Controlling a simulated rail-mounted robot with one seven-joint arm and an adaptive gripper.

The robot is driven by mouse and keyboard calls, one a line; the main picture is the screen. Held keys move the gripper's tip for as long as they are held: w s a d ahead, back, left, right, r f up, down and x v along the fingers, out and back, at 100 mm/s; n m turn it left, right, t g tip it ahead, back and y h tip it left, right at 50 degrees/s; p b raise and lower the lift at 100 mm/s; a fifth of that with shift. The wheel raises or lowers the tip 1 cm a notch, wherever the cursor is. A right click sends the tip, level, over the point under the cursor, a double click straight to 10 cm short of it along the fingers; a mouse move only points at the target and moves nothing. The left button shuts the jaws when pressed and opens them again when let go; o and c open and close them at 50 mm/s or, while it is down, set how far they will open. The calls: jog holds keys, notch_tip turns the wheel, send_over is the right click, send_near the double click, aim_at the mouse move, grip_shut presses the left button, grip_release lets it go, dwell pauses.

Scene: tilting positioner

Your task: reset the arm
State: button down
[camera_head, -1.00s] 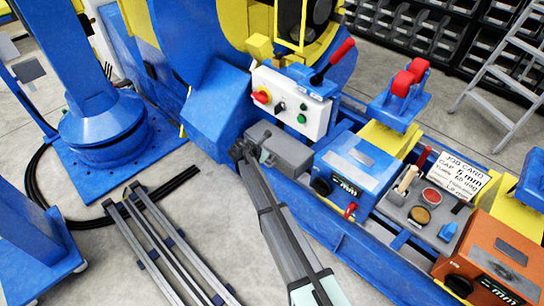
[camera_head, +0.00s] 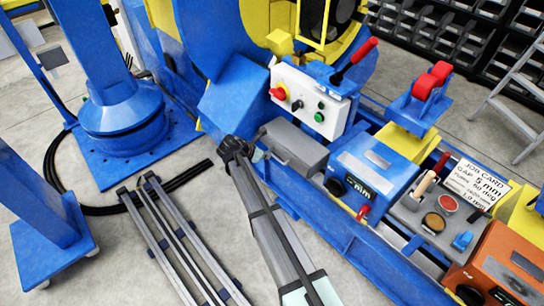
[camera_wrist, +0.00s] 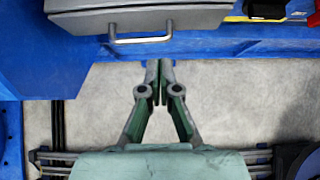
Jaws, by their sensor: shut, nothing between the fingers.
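My gripper (camera_wrist: 158,82) is shut and empty in the wrist view, its fingertips together over bare grey floor. They point toward the blue frame and the grey box (camera_wrist: 135,18) with a metal bar handle. In the head view my arm reaches up from the bottom, and my gripper (camera_head: 236,152) is a dark shape just left of the grey box (camera_head: 293,145). It looks apart from the box, though the exact gap cannot be told.
A control panel (camera_head: 310,98) with a red knob and a red-handled lever stands behind. A blue box with a display (camera_head: 368,170), a tool tray (camera_head: 437,212) and an orange box (camera_head: 505,262) line the blue frame. Metal rails (camera_head: 172,240) lie on the floor at left.

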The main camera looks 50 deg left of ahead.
jog(key=d+f+m+g+h, duration=0.1)
jog(key=d+f+m+g, duration=0.2)
jog(key=d+f+m, duration=0.85)
jog(key=d+f+m+g+h, duration=0.1)
jog(key=d+f+m+g, duration=0.2)
jog(key=d, duration=1.6)
jog(key=d+f+m+g+h, duration=0.2)
jog(key=d+f+m, duration=0.3)
jog(key=d+m, duration=0.7)
jog(key=s+d+f+m+g+y, duration=0.1)
jog(key=s+d+m+g, duration=0.1)
jog(key=s+d, duration=0.5)
jog(key=s+d+f+m+g+y, duration=0.1)
jog(key=s+d+m+g, duration=0.2)
jog(key=d, duration=1.4)
jog(key=s+d+f+m+g+y, duration=0.1)
jog(key=s+d+m, duration=0.4)
jog(key=s+d, duration=0.5)
jog(key=d+f+g+p, duration=0.1)
jog(key=d, duration=0.1)
jog(key=shift+s+d+g+y, duration=0.3)
jog(key=shift+s+d+g, duration=0.05)
jog(key=shift+g, duration=0.05)
